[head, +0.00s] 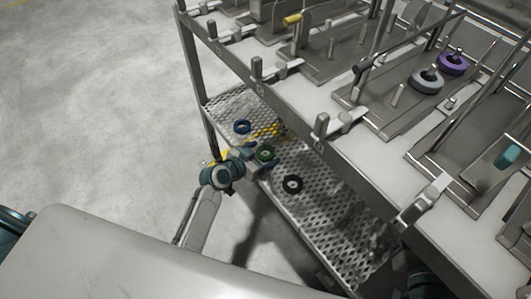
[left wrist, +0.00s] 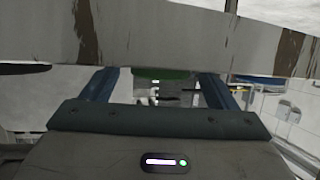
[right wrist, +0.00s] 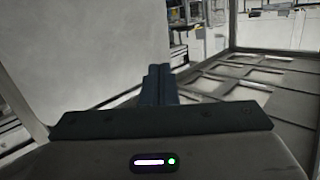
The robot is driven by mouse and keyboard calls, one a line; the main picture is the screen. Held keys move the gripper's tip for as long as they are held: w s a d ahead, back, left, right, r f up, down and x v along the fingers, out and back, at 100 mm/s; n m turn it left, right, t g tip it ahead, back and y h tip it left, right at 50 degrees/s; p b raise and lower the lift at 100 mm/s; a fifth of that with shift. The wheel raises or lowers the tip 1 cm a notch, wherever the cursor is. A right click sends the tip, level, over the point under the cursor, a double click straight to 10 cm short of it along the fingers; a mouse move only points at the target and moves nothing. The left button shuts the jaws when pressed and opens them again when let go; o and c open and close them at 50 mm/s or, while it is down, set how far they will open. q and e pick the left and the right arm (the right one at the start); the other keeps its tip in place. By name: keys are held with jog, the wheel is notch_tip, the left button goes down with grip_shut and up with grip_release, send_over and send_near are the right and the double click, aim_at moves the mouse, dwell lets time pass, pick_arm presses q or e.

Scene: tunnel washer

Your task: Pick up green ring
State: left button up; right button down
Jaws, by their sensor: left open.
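The green ring (head: 265,153) lies on the lower perforated shelf, near its outer edge, in the head view. My left gripper (head: 257,163) is open right at the ring, and its fingers are hard to separate from it there. In the left wrist view a green strip of the ring (left wrist: 162,73) shows between the two spread fingers (left wrist: 158,79). A grey, rust-marked edge cuts off the rest of it. I cannot tell whether the fingers touch the ring. My right gripper (right wrist: 158,85) has its fingers together and holds nothing visible.
A blue ring (head: 242,127) and a black ring (head: 292,184) lie on the lower perforated shelf (head: 335,215). The upper table (head: 300,92) overhangs that shelf and carries several posts, a grey ring (head: 427,82) and a purple ring (head: 453,63). The floor at left is clear.

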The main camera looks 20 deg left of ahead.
aim_at(261, 155)
pick_arm(q)
jog(key=c, duration=1.1)
